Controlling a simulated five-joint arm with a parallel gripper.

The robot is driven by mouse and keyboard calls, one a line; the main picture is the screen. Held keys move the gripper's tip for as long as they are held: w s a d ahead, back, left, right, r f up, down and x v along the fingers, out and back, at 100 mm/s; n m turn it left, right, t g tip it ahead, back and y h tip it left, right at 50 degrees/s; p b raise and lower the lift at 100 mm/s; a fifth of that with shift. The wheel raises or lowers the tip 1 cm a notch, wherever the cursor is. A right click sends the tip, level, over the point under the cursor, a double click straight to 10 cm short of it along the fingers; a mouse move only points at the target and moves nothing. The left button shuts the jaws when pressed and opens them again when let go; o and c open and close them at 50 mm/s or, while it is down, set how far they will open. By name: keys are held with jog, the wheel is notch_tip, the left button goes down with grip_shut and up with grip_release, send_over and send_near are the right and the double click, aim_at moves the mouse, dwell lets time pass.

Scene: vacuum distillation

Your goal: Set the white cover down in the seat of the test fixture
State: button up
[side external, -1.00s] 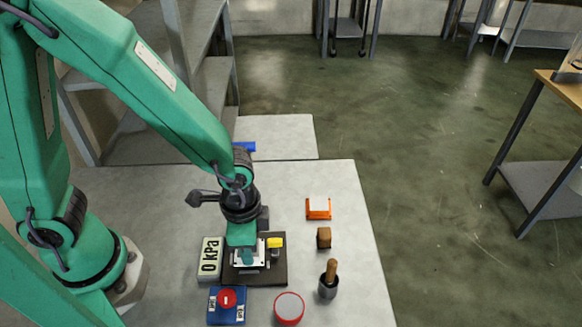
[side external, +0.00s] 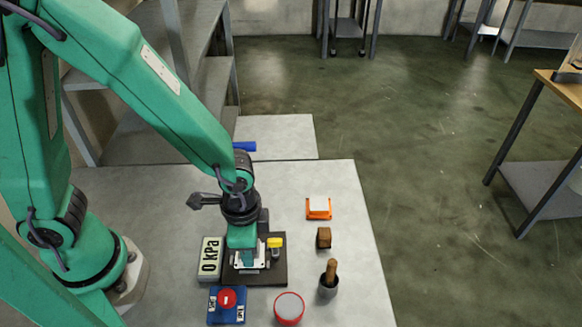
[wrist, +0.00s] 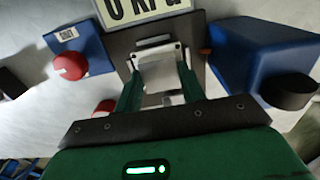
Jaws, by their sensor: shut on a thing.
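My gripper (side external: 246,262) is low over the test fixture, a dark base plate (side external: 272,277) with a pale metal seat (side external: 263,256). In the wrist view my two green fingers (wrist: 160,88) are shut on the white cover (wrist: 158,75). The cover is between the fingertips at the seat, over the dark plate (wrist: 122,42). In the side view my gripper largely hides the cover. I cannot tell whether the cover's underside touches the seat. A yellow part (side external: 275,242) stands at the right of the seat.
A 0 kPa display (side external: 210,258) stands close at the left. A blue box with a red button (side external: 227,299) and a red-rimmed round dish (side external: 289,308) are in front. An orange holder (side external: 318,214), a brown block (side external: 323,238) and a wooden-handled tool in a cup (side external: 328,287) are at right.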

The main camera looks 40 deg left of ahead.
jog(key=shift+f, duration=0.25)
dwell(0.3)
jog(key=o, duration=1.9)
jog(key=shift+c, duration=0.2)
jog(key=shift+r, duration=0.2)
jog(key=shift+r, duration=3.3)
jog(key=shift+w+r, duration=0.1)
jog(key=shift+w+a+r+n, duration=0.2)
jog(key=shift+a+r+n, duration=0.15)
jog(key=shift+r, duration=0.1)
jog(key=s+a+r+n+t, duration=0.2)
jog(key=a+r+n+t, duration=0.3)
jog(key=a+r, duration=0.9)
jog(key=a+n, duration=0.2)
jog(key=n, duration=0.1)
jog(key=shift+r+t, duration=0.3)
jog(key=shift+r, duration=0.1)
